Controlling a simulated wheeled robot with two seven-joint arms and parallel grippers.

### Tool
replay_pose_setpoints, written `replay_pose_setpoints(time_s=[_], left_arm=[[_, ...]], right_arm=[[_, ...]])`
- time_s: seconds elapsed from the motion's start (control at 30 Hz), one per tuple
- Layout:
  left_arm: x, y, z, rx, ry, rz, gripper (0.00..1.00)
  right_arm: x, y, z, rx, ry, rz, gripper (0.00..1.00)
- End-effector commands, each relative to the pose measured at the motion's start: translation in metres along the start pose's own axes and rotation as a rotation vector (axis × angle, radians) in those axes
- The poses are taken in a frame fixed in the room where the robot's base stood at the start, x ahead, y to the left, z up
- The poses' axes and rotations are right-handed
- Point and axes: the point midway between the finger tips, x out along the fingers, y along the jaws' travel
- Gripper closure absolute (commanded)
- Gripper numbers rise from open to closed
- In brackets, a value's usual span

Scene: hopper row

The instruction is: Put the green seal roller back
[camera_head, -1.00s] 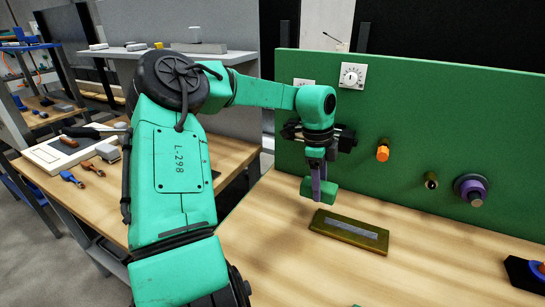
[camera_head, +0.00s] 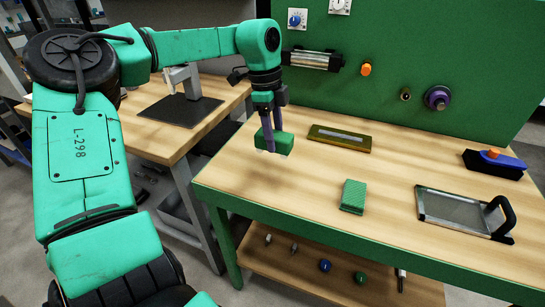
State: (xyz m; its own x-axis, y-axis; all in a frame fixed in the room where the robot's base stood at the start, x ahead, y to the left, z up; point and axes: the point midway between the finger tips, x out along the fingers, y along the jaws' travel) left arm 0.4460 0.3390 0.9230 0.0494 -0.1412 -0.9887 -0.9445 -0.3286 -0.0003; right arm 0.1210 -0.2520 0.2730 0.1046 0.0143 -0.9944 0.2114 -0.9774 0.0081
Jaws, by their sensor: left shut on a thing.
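My left gripper (camera_head: 269,140) points down with purple fingers shut on a green block-shaped thing (camera_head: 283,143), which I take to be the green seal roller. It is held at the left part of the wooden workbench (camera_head: 290,185); a gap beneath it is hard to judge. The fingers hide part of it. An olive holder with a long grey slot (camera_head: 340,138) lies on the bench to its right, apart from it. Another green, ribbed block (camera_head: 353,197) lies on the bench nearer to me. My right gripper is not in view.
A green panel (camera_head: 450,60) stands behind the bench, with a metal cylinder (camera_head: 315,60), orange knob (camera_head: 366,69) and purple knob (camera_head: 438,97). A framed tray with a black handle (camera_head: 465,211) and a blue tool (camera_head: 495,163) lie right. The bench centre is mostly clear.

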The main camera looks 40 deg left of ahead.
Motion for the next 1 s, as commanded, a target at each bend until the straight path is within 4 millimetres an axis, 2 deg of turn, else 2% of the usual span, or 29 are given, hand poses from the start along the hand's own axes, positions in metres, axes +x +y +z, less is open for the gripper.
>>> replay_pose_setpoints(time_s=[0.03,0.37,0.7,0.73,0.8,1.0], left_arm=[[0.012,0.001,0.001,0.000,0.002,0.002,1.00],[0.065,0.001,0.009,0.000,0.001,0.002,1.00],[0.071,0.000,0.011,0.000,0.000,-0.002,1.00],[0.071,0.000,0.011,0.000,-0.001,-0.001,0.37],[0.070,0.000,0.011,0.000,-0.001,-0.001,0.14],[0.070,0.000,0.011,-0.001,0.000,-0.001,0.14]], right_arm=[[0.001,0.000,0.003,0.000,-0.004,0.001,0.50],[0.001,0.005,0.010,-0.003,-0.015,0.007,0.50],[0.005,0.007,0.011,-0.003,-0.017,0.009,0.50],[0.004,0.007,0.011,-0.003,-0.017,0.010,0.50],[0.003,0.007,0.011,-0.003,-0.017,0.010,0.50],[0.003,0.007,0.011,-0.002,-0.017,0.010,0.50]])
